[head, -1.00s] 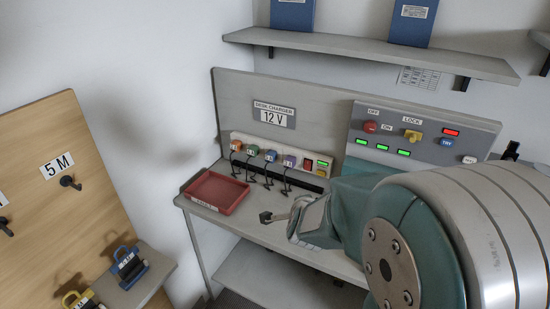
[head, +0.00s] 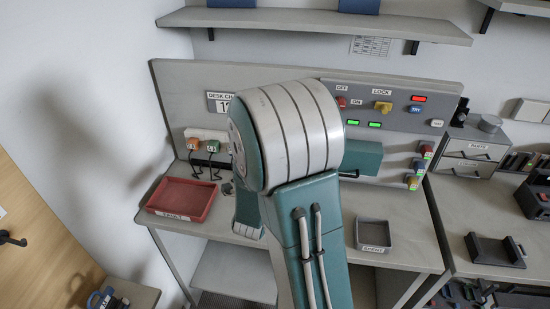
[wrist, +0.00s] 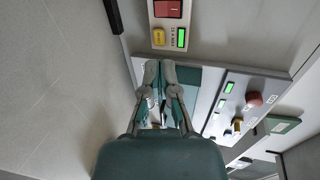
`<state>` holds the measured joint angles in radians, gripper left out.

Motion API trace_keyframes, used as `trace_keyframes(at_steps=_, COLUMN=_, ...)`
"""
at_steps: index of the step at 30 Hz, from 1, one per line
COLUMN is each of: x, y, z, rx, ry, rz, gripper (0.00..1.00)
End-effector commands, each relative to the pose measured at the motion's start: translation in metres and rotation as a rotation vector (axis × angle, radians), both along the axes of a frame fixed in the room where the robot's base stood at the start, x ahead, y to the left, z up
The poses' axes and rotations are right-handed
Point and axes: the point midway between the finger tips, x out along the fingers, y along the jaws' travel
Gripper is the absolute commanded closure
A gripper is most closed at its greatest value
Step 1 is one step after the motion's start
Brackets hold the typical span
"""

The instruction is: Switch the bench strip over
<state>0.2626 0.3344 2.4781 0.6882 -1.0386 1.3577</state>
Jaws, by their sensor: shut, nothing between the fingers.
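The bench strip is a pale charger strip (head: 200,132) on the back board. Its left end shows orange and green plugs in the head view; my arm hides the rest. In the wrist view its end carries a red rocker switch (wrist: 168,10), a yellow button (wrist: 158,36) and a lit green lamp (wrist: 181,37). My gripper (wrist: 160,70) is shut and empty, its fingertips apart in the picture from the rocker, just below the strip's end. I cannot tell the depth between them. In the head view my arm mostly hides the gripper.
A grey control panel (head: 396,100) with buttons, a yellow lock knob and lit lamps stands right of the strip. A red tray (head: 180,198) lies at the bench's left, a grey tray (head: 373,234) at its right. A shelf (head: 310,24) runs above.

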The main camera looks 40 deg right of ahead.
Motion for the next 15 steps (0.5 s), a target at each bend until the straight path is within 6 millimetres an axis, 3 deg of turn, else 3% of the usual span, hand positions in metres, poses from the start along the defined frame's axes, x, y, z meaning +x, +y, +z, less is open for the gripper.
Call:
trace_keyframes(at_steps=5, x=0.01, y=-0.01, z=-0.004, rx=-0.001, ry=0.001, rz=-0.001, gripper=1.0)
trace_keyframes(at_steps=15, x=0.049, y=-0.058, z=-0.022, rx=0.001, ry=0.002, rz=-0.001, gripper=1.0)
